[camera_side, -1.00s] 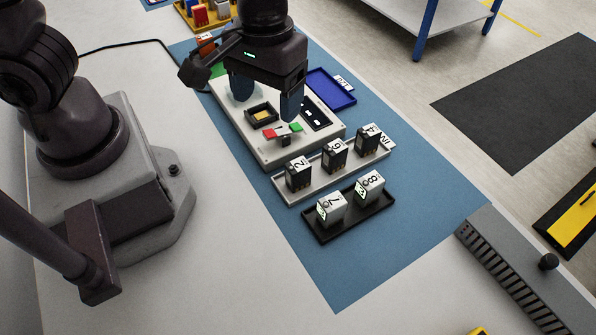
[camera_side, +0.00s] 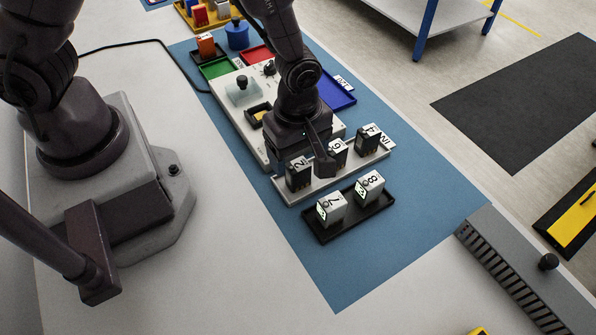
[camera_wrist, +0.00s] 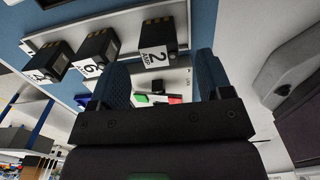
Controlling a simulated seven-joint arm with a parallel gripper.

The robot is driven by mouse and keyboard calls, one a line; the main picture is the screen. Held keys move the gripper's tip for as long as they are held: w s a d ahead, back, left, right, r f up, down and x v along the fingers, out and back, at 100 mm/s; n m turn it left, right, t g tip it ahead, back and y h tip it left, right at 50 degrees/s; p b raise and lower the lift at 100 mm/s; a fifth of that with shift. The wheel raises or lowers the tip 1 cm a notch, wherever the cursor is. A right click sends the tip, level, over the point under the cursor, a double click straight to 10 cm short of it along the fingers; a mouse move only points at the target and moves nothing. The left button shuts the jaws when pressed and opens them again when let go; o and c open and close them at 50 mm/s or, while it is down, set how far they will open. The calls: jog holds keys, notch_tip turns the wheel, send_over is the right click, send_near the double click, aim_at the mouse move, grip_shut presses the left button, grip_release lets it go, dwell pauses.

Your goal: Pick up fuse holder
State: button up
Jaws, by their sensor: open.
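Three dark blocks with white numbered labels stand in a row on a white tray (camera_side: 290,198); I take them as the fuse holders. The block marked 2 (camera_side: 298,173) is at the left, the one marked 6 (camera_side: 338,152) in the middle, the one marked 4 (camera_side: 368,138) at the right. In the wrist view, block 2 (camera_wrist: 158,38) shows beyond and between the blue fingers of my gripper (camera_wrist: 162,78). The gripper is open, with nothing between its fingers. In the side view its fingers are mostly hidden by my arm, just behind the row.
A black tray (camera_side: 320,238) with two white blocks, 7 (camera_side: 331,207) and 8 (camera_side: 369,185), lies in front.

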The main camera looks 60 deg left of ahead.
aim_at(298, 165)
jog(key=shift+f, duration=2.95)
jog(key=c, duration=1)
jog(key=shift+r, duration=0.1)
notch_tip(298, 165, up, 10)
